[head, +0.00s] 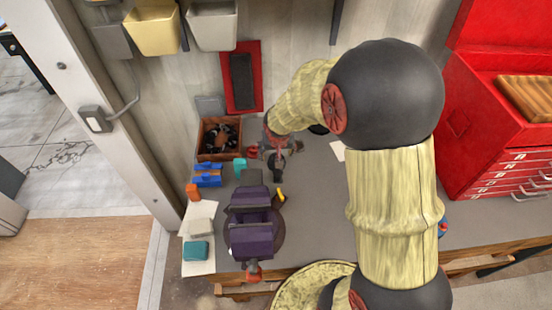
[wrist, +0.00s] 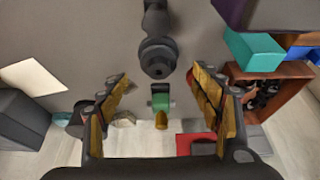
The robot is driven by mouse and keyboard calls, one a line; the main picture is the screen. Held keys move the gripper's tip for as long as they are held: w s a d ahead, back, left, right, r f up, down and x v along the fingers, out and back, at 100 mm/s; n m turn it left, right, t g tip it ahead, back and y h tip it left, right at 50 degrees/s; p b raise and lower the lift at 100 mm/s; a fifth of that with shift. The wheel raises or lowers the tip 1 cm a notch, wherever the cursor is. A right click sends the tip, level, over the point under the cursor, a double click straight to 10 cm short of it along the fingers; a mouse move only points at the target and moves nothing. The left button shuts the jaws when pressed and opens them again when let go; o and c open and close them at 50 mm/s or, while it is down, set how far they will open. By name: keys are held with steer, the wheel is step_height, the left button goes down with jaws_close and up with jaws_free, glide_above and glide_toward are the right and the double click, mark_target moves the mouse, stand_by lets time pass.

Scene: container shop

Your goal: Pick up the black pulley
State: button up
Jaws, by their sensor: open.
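A black, round, stepped piece that looks like the pulley (wrist: 157,58) is in the upper middle of the wrist view, on the grey bench top. A dark stem-like part shows behind it there. In the head view, the black pulley (head: 277,161) is small, on the bench just in front of my gripper (head: 272,145). In the wrist view, my gripper (wrist: 164,100) is open, with yellow-padded fingers spread left and right. The pulley lies beyond the fingertips, in line with the gap, and I see no contact.
A purple vise (head: 250,238) stands on the near bench. A wooden crate (head: 203,152) of dark parts and a teal block (head: 240,166) are to the left. In the wrist view, a green and yellow item (wrist: 160,103) shows between the fingers. A red cabinet (head: 470,120) stands right.

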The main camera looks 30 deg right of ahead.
steer(key=x, duration=0.4)
steer(key=shift+w+d+f+b, duration=0.1)
steer(key=shift+d+f+b, duration=0.1)
steer(key=shift+f+b, duration=0.15)
steer(key=shift+r, duration=0.1)
steer(key=shift+c, duration=0.5)
steer(key=c, duration=1.3)
steer(key=shift+r, duration=0.1)
